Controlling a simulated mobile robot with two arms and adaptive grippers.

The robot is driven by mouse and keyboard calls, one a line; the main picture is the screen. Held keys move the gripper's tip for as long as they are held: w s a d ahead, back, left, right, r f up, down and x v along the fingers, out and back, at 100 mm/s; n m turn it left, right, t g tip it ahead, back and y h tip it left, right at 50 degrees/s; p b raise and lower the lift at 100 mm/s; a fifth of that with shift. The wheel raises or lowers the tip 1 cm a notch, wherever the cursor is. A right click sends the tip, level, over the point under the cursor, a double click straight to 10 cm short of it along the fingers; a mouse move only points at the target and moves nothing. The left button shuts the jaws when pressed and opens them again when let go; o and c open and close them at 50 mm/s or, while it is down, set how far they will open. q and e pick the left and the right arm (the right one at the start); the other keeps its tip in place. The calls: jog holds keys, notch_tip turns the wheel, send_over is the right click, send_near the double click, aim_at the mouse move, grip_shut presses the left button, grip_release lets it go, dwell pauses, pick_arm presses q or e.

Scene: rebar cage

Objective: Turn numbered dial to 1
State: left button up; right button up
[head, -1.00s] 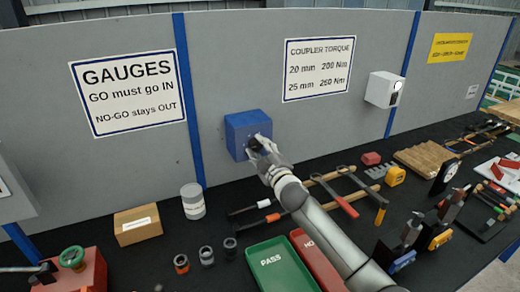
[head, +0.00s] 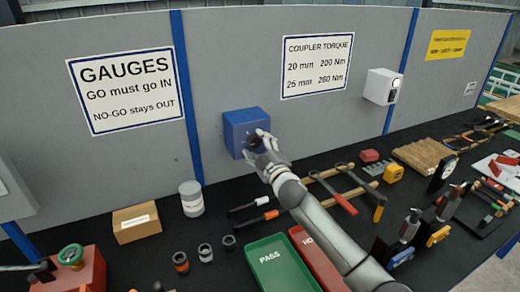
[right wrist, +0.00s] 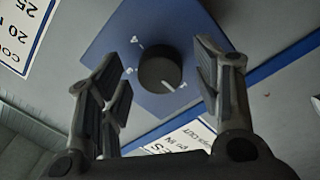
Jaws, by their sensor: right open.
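A blue box (head: 240,126) is mounted low on the grey panel in the head view. It carries a round black dial (right wrist: 160,73), which faces me in the right wrist view. The blue plate (right wrist: 125,50) around it bears small white marks at its left and lower right, too small to read surely. A pale pointer line on the dial faces lower right. My right gripper (head: 262,146) is at the box's front. In the right wrist view my right gripper (right wrist: 165,85) is open, with fingers on either side of the dial and apparently no contact. My left gripper is out of view.
Below on the black bench lie a green tray (head: 268,272), a red tray (head: 308,250), a grey can (head: 191,204) and a cardboard box (head: 150,218). Long-handled tools (head: 338,195) lie right of my arm. A white box (head: 376,88) hangs on the panel.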

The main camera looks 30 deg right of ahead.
jog(key=s+a, duration=0.1)
jog(key=s, duration=1.1)
jog(key=shift+f, duration=0.3)
